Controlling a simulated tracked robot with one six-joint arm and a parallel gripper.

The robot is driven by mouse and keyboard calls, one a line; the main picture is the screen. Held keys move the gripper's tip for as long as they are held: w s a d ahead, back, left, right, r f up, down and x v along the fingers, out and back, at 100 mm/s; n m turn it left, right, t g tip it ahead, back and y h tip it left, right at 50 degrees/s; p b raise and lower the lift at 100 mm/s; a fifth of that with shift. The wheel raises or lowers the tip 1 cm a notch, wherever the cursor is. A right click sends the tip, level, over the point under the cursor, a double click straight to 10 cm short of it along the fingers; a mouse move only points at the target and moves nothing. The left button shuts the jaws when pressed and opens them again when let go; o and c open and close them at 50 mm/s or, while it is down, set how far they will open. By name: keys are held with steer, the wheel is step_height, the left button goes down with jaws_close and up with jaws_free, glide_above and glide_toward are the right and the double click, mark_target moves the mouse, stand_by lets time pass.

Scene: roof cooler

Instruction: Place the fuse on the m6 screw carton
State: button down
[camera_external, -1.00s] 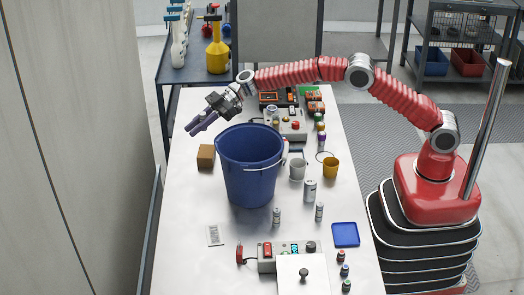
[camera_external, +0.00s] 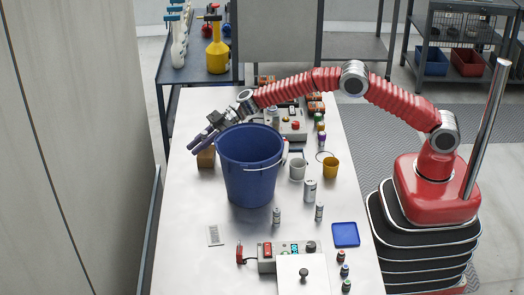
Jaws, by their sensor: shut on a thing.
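The m6 screw carton appears to be the small brown box (camera_external: 206,159) on the table, left of the blue bucket. My gripper (camera_external: 194,150) reaches down from the upper right, with its purple-grey fingers at the carton's upper left in the picture. The fingers partly cover the carton, and I cannot tell whether they touch it. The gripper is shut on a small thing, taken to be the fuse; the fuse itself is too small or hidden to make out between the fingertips.
A large blue bucket (camera_external: 250,170) stands just right of the carton, close below my arm. Cups, cans and small bottles stand further right. A control box (camera_external: 287,256) and a blue tray (camera_external: 345,235) lie toward the front. The table's left front area is mostly clear.

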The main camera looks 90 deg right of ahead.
steer(key=shift+f, duration=0.7)
steer(key=shift+f, duration=0.1)
steer(key=c, duration=1.6)
jaws_free()
steer(key=shift+s+d+r, duration=0.25)
steer(key=shift+s+r, duration=0.05)
steer(key=v, duration=1.1)
